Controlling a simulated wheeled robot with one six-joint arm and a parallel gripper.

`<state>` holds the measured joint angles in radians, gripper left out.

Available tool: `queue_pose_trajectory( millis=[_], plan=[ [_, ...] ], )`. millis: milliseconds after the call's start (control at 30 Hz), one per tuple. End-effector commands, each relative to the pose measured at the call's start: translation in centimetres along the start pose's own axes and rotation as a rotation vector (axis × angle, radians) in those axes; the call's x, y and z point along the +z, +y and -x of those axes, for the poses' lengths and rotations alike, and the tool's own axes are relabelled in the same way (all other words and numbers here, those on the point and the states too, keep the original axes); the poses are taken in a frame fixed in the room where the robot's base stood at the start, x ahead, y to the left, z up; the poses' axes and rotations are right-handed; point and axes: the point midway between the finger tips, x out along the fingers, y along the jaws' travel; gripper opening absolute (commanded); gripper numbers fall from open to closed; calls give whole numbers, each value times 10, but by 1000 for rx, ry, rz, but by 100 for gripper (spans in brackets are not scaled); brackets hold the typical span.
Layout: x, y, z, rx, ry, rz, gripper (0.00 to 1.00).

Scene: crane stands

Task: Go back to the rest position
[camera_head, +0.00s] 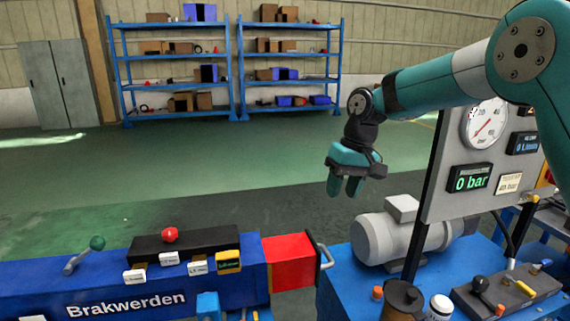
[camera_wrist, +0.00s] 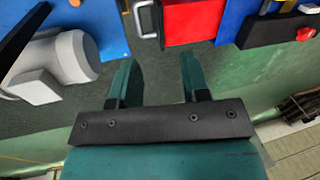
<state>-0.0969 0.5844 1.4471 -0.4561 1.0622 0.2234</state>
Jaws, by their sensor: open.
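My gripper (camera_head: 345,184) hangs at the end of my teal arm in the head view, over the dark floor behind the blue stands. Its fingers point down. In the wrist view my gripper (camera_wrist: 160,80) shows two teal fingers set apart, with only floor between them. It is open and empty, touching nothing.
A blue Brakwerden stand (camera_head: 60,290) with a red end block (camera_head: 290,262) is at lower left. A grey motor (camera_head: 380,238) sits on a blue bench (camera_head: 340,290) at right, beside a gauge panel (camera_head: 445,150). Blue shelves (camera_head: 240,70) stand far behind; the floor between is clear.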

Motion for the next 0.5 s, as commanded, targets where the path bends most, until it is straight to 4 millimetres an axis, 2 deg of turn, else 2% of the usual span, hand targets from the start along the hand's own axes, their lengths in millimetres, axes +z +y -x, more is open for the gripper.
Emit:
queue_pose_trajectory(
  millis=[33, 167, 200, 400, 500],
  plan=[
    [26, -20, 14, -11, 10, 38, 42],
    [98, -60, 32, -45, 31, 128, 42],
    [122, -71, 34, -55, 38, 155, 42],
    [237, -106, 28, -99, 66, 273, 42],
    [277, -113, 20, -114, 76, 312, 42]
  ],
)
